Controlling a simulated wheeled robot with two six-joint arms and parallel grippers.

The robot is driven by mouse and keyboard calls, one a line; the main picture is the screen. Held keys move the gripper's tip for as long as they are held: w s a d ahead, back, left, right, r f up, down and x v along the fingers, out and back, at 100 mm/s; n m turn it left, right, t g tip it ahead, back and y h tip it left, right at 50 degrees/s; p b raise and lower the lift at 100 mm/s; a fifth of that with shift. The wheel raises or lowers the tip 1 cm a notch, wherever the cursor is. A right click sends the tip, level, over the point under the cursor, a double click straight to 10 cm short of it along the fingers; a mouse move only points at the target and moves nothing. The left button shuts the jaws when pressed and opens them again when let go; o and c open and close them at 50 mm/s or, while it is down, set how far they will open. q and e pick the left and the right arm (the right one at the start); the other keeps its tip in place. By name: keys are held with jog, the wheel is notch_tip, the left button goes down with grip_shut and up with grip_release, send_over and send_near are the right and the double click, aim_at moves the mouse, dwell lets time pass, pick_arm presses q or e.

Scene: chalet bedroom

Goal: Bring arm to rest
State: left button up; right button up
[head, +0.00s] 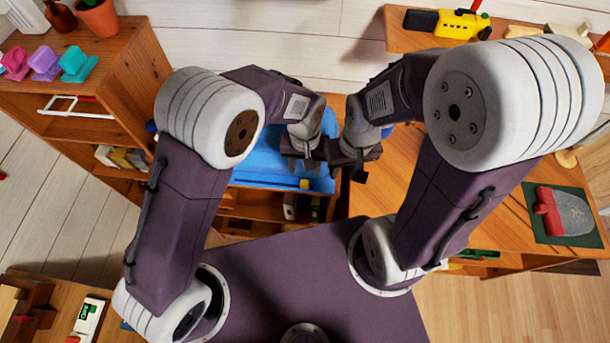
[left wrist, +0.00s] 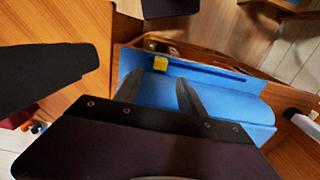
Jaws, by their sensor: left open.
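My left gripper (head: 303,164) is near the middle of the head view, above a blue surface. In the left wrist view its two dark fingers (left wrist: 158,95) stand apart with nothing between them. My right gripper (head: 360,167) is close beside the left one, its jaws too small and dark to read. Both arms are bent and raised over my base. It cannot be told whether the two grippers touch.
A blue tray-like thing (head: 258,164) lies below the grippers; a small yellow block (left wrist: 160,63) is at its edge. A wooden shelf unit (head: 122,55) stands left, with colored items on top. A wooden table (head: 478,180) on the right bears a green board (head: 585,239).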

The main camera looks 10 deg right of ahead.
pick_arm(q)
jog(key=shift+r, duration=0.4)
